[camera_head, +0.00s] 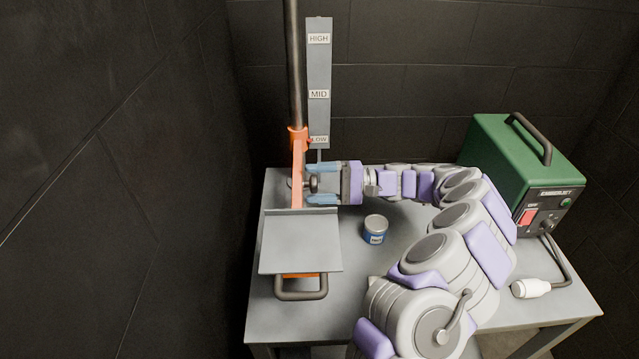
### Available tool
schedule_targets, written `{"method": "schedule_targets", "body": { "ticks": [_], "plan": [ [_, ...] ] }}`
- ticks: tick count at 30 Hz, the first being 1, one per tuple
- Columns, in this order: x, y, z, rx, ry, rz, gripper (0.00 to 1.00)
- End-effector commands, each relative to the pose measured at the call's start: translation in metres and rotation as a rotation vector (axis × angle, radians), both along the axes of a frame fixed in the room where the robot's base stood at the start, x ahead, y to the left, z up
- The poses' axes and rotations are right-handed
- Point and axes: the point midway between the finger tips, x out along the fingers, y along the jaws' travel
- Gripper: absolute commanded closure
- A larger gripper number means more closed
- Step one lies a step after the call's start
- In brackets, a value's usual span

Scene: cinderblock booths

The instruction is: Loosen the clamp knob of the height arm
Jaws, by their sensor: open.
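The orange height arm (298,160) sits on a dark upright post (294,60), level with the LOW label (318,139) of the grey scale plate. A dark clamp knob (311,183) sticks out to the right from the orange arm. My gripper (312,184) reaches in from the right with its two blue fingers open. One finger is above the knob and one below it in the picture. Whether the fingers touch the knob I cannot tell.
A grey plate (300,245) with a dark handle (301,292) is in front of the arm. A small blue can (375,231) stands on the grey table (400,262). A green machine (520,165) and a white-tipped cable (530,288) are at the right. Dark block walls surround the table.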

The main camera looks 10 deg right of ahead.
Motion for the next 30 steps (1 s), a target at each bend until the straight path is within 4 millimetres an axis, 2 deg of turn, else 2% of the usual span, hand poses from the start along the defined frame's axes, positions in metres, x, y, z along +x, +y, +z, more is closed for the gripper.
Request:
{"method": "schedule_targets", "body": {
  "ticks": [4, 7, 19, 30],
  "plan": [
    [-0.001, -0.005, 0.000, 0.001, 0.000, -0.001, 0.26],
    [-0.002, -0.018, 0.000, 0.000, 0.001, -0.003, 0.26],
    [-0.017, -0.090, -0.002, -0.001, 0.002, -0.003, 0.26],
    [-0.022, -0.119, -0.001, -0.001, 0.000, -0.004, 0.26]
  ]
}}
